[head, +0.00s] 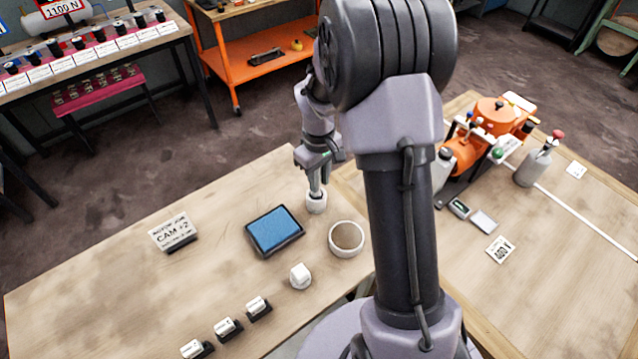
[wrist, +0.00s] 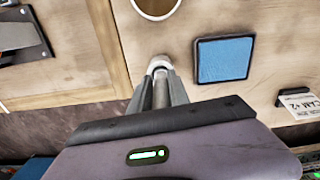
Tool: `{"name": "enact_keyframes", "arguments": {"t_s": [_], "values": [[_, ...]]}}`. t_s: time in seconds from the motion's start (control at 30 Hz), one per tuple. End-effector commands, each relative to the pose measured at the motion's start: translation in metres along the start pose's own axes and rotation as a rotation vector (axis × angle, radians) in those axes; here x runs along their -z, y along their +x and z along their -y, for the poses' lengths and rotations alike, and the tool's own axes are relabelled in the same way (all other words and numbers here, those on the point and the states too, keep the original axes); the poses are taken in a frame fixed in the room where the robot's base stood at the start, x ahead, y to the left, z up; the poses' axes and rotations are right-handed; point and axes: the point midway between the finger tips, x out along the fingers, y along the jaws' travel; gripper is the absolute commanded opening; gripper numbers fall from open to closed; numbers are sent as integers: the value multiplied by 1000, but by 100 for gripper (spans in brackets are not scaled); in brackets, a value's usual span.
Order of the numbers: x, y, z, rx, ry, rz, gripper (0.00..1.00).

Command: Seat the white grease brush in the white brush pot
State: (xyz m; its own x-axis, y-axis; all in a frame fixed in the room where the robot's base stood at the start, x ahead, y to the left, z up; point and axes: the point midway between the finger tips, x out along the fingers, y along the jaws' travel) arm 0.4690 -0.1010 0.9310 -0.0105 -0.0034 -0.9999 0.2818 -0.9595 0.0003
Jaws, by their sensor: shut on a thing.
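My gripper (head: 317,182) points down at the back of the near table and is shut on the slim grey handle of the grease brush (wrist: 160,92). Directly under the fingertips is a small round white pot (head: 316,203), also at the fingertips in the wrist view (wrist: 160,62). The brush's lower end meets the pot's top and seems to be inside it. The bristles are hidden, and I cannot tell how deep the brush sits or whether it touches the bottom.
A white round dish with brown contents (head: 347,239) stands close to the right, and a blue pad in a black frame (head: 274,231) to the left.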

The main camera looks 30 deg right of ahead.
Motion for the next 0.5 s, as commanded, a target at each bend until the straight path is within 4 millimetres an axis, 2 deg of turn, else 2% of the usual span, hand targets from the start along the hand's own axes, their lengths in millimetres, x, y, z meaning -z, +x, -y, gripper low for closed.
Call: {"name": "enact_keyframes", "arguments": {"t_s": [0.33,0.37,0.43,0.5], "values": [[0,3,0,0,0,-1,0],[0,2,0,0,0,-1,28],[0,2,0,0,0,-1,42],[0,2,0,0,0,-1,44]]}}
